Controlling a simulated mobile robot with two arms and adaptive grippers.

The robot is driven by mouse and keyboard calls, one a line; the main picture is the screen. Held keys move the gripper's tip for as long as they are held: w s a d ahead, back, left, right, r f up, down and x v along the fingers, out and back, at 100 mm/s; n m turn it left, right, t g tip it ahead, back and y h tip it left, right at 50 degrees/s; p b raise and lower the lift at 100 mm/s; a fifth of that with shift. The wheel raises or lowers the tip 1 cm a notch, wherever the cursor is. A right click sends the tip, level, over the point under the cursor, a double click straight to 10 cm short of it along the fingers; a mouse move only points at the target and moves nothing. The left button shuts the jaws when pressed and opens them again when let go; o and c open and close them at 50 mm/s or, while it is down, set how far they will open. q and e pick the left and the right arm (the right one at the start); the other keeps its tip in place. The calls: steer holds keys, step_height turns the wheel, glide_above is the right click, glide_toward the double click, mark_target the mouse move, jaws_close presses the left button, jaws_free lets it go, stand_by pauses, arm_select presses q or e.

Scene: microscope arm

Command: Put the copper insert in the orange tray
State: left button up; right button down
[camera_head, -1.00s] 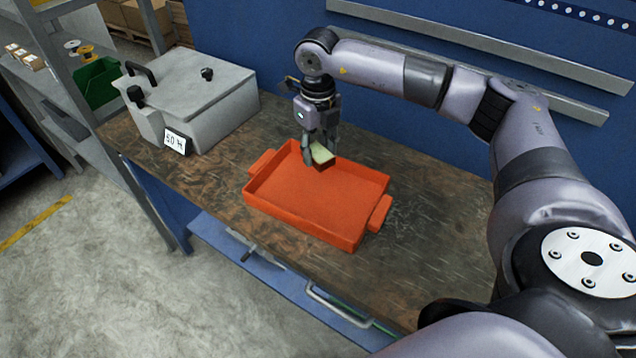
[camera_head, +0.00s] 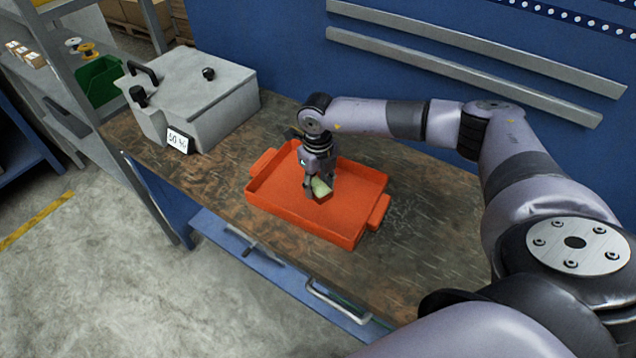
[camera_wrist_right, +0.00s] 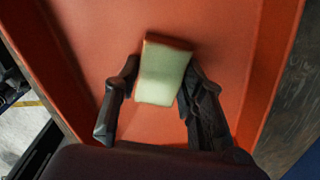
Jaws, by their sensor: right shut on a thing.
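The orange tray (camera_head: 290,207) lies on the workbench in the head view, its handles at the left and right ends. My right gripper (camera_head: 318,192) is low over the middle of the tray. It is shut on the copper insert (camera_head: 321,187), a small block with a pale greenish-white top and a reddish-brown side. In the right wrist view the insert (camera_wrist_right: 163,72) sits between the two fingers (camera_wrist_right: 158,95), with the orange tray floor (camera_wrist_right: 100,30) behind it. I cannot tell whether the insert touches the tray floor. My left gripper is not in view.
A grey lidded machine (camera_head: 195,95) with a small label card (camera_head: 178,140) stands at the back left of the worn workbench (camera_head: 420,225). A blue wall (camera_head: 270,50) with metal rails closes off the back. The bench right of the tray is clear.

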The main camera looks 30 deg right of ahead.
mark_target(318, 187)
steer(key=shift+r, duration=0.1)
steer(key=c, duration=1)
jaws_free()
steer(key=shift+c, duration=0.2)
step_height(318, 187, up, 12)
steer(key=b, duration=0.3)
